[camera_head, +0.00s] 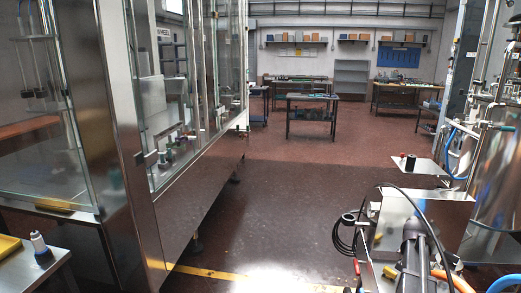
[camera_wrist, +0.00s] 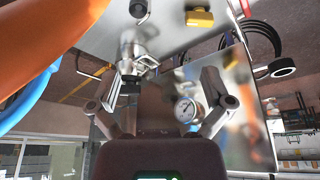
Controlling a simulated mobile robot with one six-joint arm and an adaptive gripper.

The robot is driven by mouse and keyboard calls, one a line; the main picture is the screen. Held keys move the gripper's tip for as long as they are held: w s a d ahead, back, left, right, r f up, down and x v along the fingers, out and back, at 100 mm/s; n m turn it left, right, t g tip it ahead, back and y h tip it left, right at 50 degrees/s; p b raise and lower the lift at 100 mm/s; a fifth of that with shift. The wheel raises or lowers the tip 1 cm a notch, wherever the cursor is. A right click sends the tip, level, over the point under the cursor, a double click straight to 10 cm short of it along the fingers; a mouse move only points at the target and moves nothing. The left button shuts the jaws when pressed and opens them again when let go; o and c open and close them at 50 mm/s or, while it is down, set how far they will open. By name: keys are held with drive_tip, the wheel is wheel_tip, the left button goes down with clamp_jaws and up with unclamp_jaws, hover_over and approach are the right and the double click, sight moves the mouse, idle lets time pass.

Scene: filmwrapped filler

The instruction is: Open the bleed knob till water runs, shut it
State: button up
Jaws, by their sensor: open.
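My gripper (camera_wrist: 160,88) is open in the wrist view, its two fingers spread and nothing clearly held between them. A metal pipe fitting (camera_wrist: 132,50) with a small clamp stands near the left finger. A round pressure gauge (camera_wrist: 186,110) shows close to the right finger. A yellow knob-like part (camera_wrist: 199,17) sits on a bare metal plate beyond the fingertips, and a dark round part (camera_wrist: 138,8) is near it. I cannot tell which of these is the bleed knob. No running water is visible. In the head view I cannot make out the gripper's fingers.
Thick orange (camera_wrist: 40,50) and blue (camera_wrist: 28,102) hoses pass close on the left in the wrist view. A black cable coil (camera_head: 344,235) hangs beside the metal box (camera_head: 425,222). A glass-walled machine (camera_head: 170,110) stands left; the floor between (camera_head: 270,200) is clear.

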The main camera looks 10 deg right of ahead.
drive_tip(key=a+f+n+y+b, duration=0.1)
drive_tip(key=a+f+n+b, duration=0.35)
drive_tip(key=a, duration=0.85)
drive_tip(key=a+f+n+y+b, duration=0.1)
drive_tip(key=a+f+b, duration=0.55)
drive_tip(key=a, duration=0.75)
drive_tip(key=s+a+f+n+g+y+b, duration=0.1)
drive_tip(key=s+a+f+n+b, duration=0.3)
drive_tip(key=a, duration=0.7)
drive_tip(key=s+a+f+n+g+y+b, duration=0.15)
drive_tip(key=s+a+f+b, duration=0.25)
drive_tip(key=s+a+f, duration=0.45)
wheel_tip(320, 180, up, 21)
drive_tip(key=w+a+p, duration=0.1)
drive_tip(key=p, duration=1.7)
drive_tip(key=shift+w+a+r+h+p, duration=0.2)
drive_tip(key=shift+w+h+p, duration=0.15)
drive_tip(key=shift+h, duration=0.1)
